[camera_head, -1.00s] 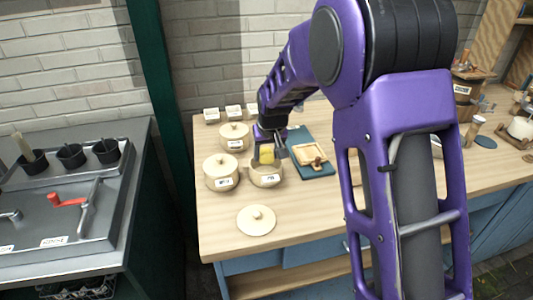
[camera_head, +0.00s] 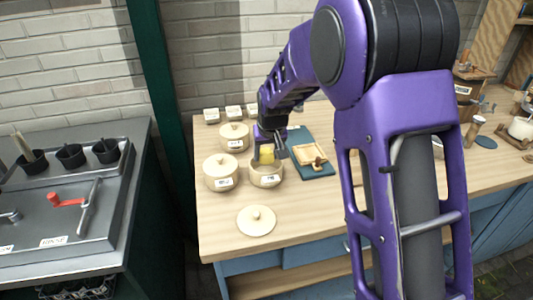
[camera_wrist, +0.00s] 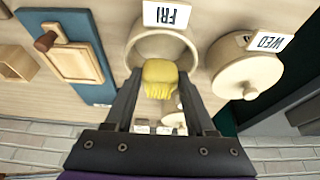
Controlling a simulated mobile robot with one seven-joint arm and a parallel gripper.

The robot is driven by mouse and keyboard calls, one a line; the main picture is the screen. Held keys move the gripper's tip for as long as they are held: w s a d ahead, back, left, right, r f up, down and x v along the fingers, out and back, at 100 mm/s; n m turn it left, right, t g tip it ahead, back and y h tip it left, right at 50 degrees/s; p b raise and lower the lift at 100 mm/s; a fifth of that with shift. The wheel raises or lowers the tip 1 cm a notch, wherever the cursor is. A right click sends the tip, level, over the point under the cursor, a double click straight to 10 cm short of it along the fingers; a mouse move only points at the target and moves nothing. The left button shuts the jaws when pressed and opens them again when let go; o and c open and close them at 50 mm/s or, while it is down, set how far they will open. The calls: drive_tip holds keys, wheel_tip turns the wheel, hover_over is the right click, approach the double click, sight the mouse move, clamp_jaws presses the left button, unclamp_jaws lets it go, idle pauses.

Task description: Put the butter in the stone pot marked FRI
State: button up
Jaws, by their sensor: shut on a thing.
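The yellow butter (camera_head: 267,155) is held between the fingers of my gripper (camera_wrist: 160,92), and it also shows in the wrist view (camera_wrist: 159,78). The pale stone pot marked FRI (camera_head: 266,180) stands open on the table, its label readable in the wrist view (camera_wrist: 166,14). The butter is at the pot's mouth, upright between the fingers. I cannot tell how far it reaches inside the rim. A loose round lid (camera_head: 256,220) lies on the table in front of the pot.
A lidded pot marked WED (camera_wrist: 247,72) stands close beside the FRI pot, left of it in the head view (camera_head: 220,173). Another lidded pot (camera_head: 234,137) is behind. A blue board with a wooden dish (camera_head: 311,157) lies to the right.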

sight(267, 165)
drive_tip(key=shift+f+b, duration=2)
drive_tip(key=shift+f, duration=0.75)
drive_tip(key=shift+r, duration=0.1)
drive_tip(key=o, duration=1.2)
drive_tip(key=shift+c, duration=1.2)
drive_tip(key=shift+p+v, duration=2.65)
drive_tip(key=shift+v, duration=2.5)
